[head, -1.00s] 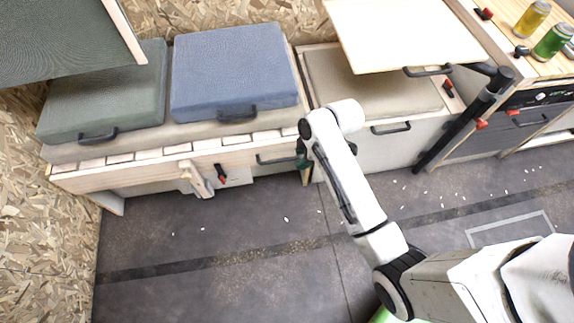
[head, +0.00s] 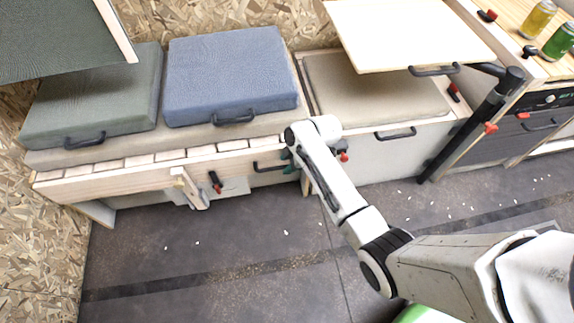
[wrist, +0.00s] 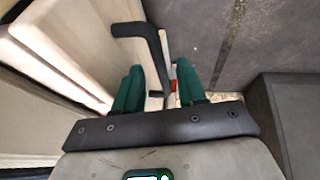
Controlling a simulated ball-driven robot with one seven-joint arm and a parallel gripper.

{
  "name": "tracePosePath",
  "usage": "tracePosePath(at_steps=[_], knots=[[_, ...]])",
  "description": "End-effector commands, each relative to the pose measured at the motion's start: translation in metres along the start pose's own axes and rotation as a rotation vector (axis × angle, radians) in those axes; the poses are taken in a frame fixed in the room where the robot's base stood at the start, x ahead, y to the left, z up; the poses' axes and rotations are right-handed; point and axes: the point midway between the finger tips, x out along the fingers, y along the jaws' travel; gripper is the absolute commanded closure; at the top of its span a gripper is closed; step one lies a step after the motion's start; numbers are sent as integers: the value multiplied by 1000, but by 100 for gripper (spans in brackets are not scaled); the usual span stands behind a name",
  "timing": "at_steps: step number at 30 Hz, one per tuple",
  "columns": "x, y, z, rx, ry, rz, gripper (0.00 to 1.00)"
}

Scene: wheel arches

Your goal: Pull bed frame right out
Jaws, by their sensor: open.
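The bed frame (head: 110,173) is a pale wooden slatted bench front under the cushions in the head view. A black bar handle (head: 268,166) sits at its right end. My gripper (wrist: 158,85) has two green fingers, open and apart. In the wrist view a black bent handle (wrist: 146,42) reaches down between or just beyond the fingertips; contact cannot be told. In the head view my gripper is mostly hidden behind my arm, with a bit of green showing just right of the handle.
A green cushion (head: 92,95) and a blue cushion (head: 230,75) lie on the bench. A wooden tabletop (head: 405,30) on a black leg (head: 470,125) stands at right over a beige seat (head: 375,85). The grey floor (head: 200,250) in front is mostly clear, with small white bits.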

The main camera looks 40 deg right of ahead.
Motion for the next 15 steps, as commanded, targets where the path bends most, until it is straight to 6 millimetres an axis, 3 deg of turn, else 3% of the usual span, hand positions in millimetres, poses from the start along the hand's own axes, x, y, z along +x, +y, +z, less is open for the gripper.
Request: tracePosePath(at_steps=[12, 15], knots=[[10, 0, 0, 0, 0, 0, 60], [10, 0, 0, 0, 0, 0, 68]])
